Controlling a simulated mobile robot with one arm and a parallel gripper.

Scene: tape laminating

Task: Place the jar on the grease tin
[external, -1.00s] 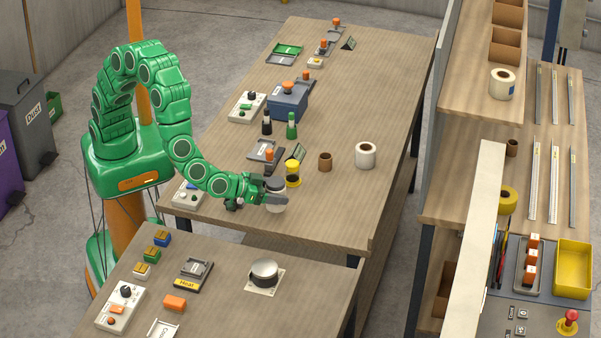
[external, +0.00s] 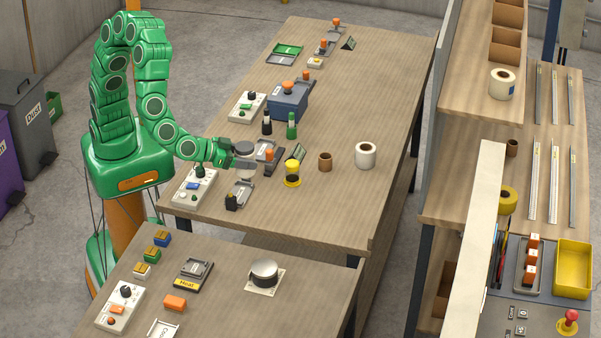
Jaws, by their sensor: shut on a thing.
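My gripper (external: 243,158) is shut on a pale jar with a grey lid (external: 243,147), held upright over the left part of the far table; the fingers partly hide it. I cannot tell its exact height above the table. A small yellow tin with a dark band (external: 292,174) stands to the right of the jar, apart from it. It may be the grease tin, but no label is readable.
A black clip-like item (external: 232,201), a brown roll (external: 325,162) and a white roll (external: 365,155) stand nearby. Two bottles (external: 291,126) stand behind. The table's front right is clear.

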